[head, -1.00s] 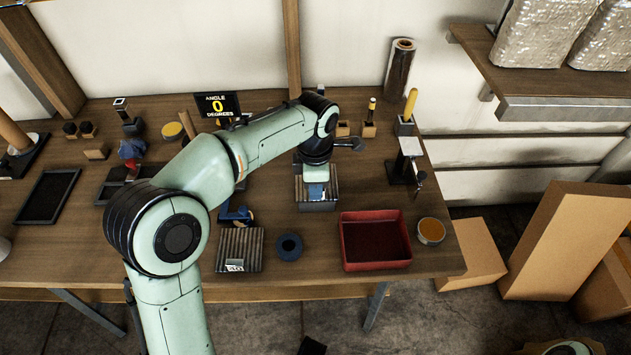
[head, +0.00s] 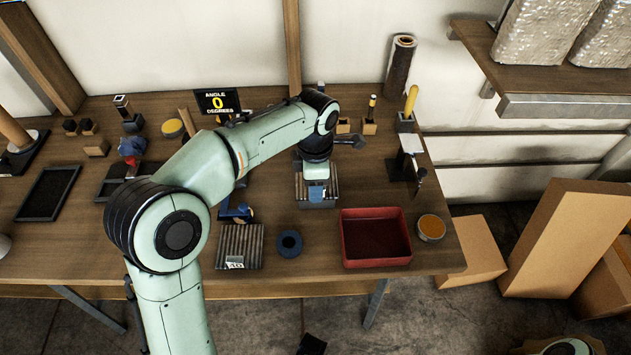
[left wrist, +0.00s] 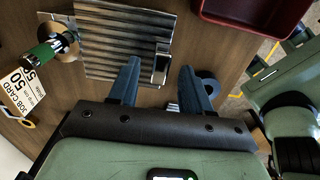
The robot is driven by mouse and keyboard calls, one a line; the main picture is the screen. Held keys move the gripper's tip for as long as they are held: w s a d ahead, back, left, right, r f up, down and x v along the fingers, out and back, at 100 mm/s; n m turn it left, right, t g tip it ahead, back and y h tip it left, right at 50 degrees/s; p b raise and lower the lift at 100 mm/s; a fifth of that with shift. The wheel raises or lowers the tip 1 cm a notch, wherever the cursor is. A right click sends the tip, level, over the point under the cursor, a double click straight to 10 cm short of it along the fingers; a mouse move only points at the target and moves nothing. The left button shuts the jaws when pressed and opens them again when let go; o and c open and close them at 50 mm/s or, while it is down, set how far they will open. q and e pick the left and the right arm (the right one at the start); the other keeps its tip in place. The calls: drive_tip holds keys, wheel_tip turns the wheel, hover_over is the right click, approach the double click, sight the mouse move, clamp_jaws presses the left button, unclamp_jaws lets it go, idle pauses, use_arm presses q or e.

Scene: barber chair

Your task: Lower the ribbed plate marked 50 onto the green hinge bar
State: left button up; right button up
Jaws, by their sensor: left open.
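A grey ribbed plate (head: 303,190) lies on the bench under my left gripper (head: 317,193), largely hidden by it. In the left wrist view this plate (left wrist: 110,40) has a small upright metal lug (left wrist: 162,62) near its edge. My left gripper (left wrist: 161,68) is open, its blue fingers apart with the lug between them; contact cannot be told. No number is legible on this plate. My right gripper does not show.
Another ribbed plate (head: 225,247) with a white tag and a dark blue ring (head: 289,252) lie at the bench front. A red tray (head: 376,262) stands to the right. A job card (left wrist: 24,88) shows in the left wrist view. A black angle sign (head: 217,101) stands behind.

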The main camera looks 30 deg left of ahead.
use_arm(q)
wheel_tip(320, 180, up, 13)
drive_tip(key=p, duration=0.3)
drive_tip(key=shift+r, duration=0.15)
idle(0.5)
